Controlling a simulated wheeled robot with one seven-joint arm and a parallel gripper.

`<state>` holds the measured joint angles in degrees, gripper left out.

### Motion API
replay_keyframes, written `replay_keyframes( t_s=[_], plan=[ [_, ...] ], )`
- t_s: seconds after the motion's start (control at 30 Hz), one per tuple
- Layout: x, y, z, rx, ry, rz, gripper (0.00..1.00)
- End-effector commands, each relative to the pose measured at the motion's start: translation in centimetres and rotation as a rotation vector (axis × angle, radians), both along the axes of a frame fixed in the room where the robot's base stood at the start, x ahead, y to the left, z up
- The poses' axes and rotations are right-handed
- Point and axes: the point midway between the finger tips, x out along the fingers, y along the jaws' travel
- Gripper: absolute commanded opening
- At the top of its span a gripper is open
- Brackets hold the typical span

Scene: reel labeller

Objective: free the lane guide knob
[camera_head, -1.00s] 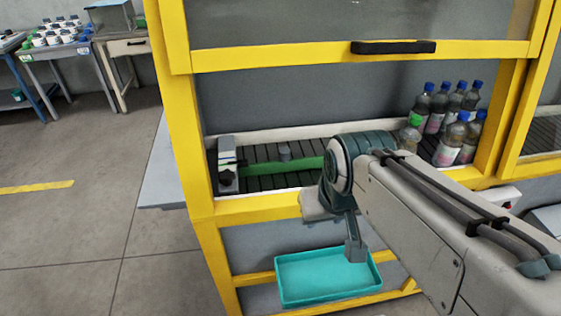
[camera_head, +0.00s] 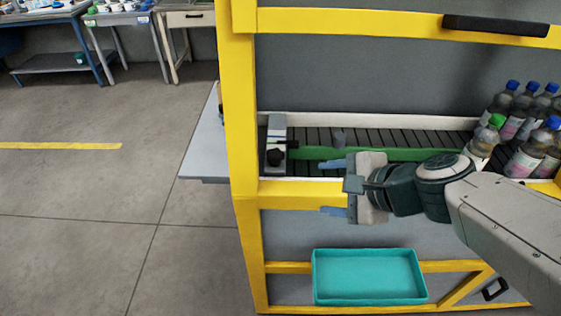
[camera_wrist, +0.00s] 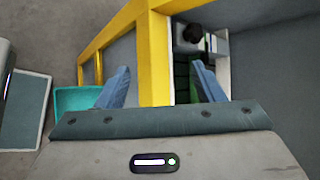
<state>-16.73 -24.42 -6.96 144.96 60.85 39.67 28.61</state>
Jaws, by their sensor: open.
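The black knob (camera_head: 275,157) sits on the front of a grey and white bracket (camera_head: 276,136) at the left end of the conveyor. It also shows in the wrist view (camera_wrist: 193,33), beyond the right finger. In the wrist view my fingers (camera_wrist: 161,67) straddle a yellow frame bar.
Yellow frame posts (camera_head: 243,120) and rails surround the conveyor opening. Several bottles (camera_head: 527,140) stand at the right, one green-capped. A teal tray (camera_head: 369,302) lies below. A raised door handle (camera_head: 500,27) is above. Clear floor lies at left.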

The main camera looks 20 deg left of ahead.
Motion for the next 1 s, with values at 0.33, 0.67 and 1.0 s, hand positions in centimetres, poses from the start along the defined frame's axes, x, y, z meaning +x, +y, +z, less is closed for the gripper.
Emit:
replay_keyframes(
  t_s=[0.33,0.67,1.0],
  plan=[
    [4.2,3.7,-1.7,0.553,0.425,-0.495,0.62],
    [5.8,4.1,-2.3,0.723,0.585,-0.671,0.62],
    [7.3,5.9,-3.2,0.72,0.585,-0.674,0.62]
  ],
)
